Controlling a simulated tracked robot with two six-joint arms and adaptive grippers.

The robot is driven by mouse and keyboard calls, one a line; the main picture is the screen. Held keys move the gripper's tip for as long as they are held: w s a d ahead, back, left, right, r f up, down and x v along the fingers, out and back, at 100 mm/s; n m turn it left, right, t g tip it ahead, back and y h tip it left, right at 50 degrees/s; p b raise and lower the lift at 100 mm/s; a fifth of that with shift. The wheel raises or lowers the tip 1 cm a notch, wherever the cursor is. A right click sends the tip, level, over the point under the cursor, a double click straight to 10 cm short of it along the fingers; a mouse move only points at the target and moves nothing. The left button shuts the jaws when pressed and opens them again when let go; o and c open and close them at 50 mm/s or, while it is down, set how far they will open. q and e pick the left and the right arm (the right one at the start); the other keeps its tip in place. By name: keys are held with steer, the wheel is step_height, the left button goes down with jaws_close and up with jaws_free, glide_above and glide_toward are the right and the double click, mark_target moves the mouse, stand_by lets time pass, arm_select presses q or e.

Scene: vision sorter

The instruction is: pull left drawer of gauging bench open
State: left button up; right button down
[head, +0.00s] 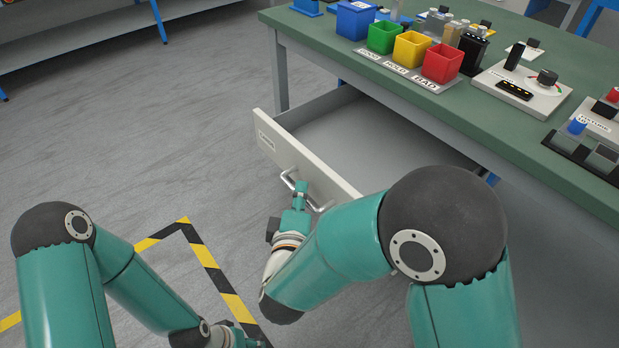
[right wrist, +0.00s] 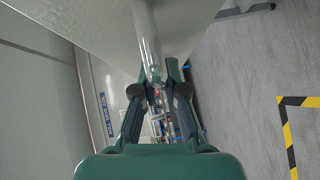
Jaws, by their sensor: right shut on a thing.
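The left drawer (head: 335,190) of the gauging bench (head: 450,110) stands pulled well out, and its bare grey inside shows in the head view. Its front carries a metal bar handle (head: 319,207). My right gripper (head: 300,190) is at the handle and shut on it. In the right wrist view the handle bar (right wrist: 147,45) runs down between the fingers of the right gripper (right wrist: 157,95). My right arm hides the right end of the drawer front. My left arm is at the lower left of the head view, and its gripper's fingers do not show.
On the bench top stand blue (head: 355,18), green (head: 383,36), yellow (head: 411,48) and red (head: 442,62) bins, with gauging devices (head: 522,88) to their right. Yellow-black tape (head: 205,256) marks the floor. The floor left of the drawer is clear.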

steer(key=shift+s+a+f, duration=0.15)
steer(key=shift+s+f, duration=0.05)
steer(key=shift+f, duration=0.05)
steer(key=c, duration=1.2)
jaws_free()
steer(key=shift+w, duration=0.1)
steer(key=shift+r, duration=0.15)
steer(key=shift+r, duration=0.1)
